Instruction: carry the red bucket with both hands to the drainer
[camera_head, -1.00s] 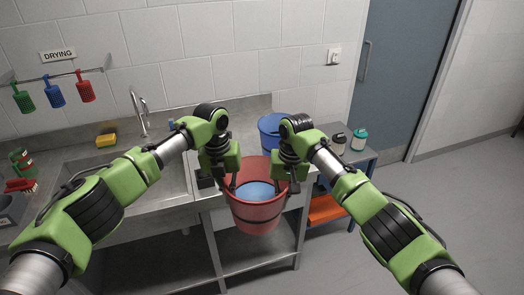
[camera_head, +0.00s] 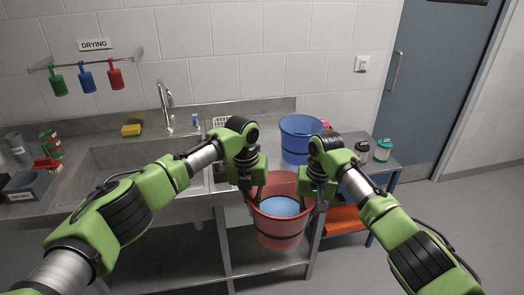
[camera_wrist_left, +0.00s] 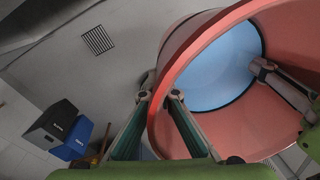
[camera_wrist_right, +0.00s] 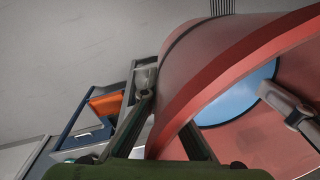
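The red bucket (camera_head: 280,228) hangs upright in front of the counter, with blue liquid (camera_head: 280,206) inside. My left gripper (camera_head: 256,192) is shut on its left rim. In the left wrist view (camera_wrist_left: 158,98) one finger is outside the wall and one inside. My right gripper (camera_head: 309,192) is shut on the right rim. The right wrist view (camera_wrist_right: 168,108) likewise shows the wall between the fingers. A dark slotted grate (camera_wrist_left: 97,40) lies in the grey floor in the left wrist view; I cannot tell whether this is the drainer.
A steel counter (camera_head: 195,208) with a sink (camera_head: 125,165) stands behind the bucket. A blue bucket (camera_head: 299,145) stands at its right end. A trolley with an orange lower shelf (camera_head: 343,220) is at the right. Open floor (camera_head: 460,225) lies to the right.

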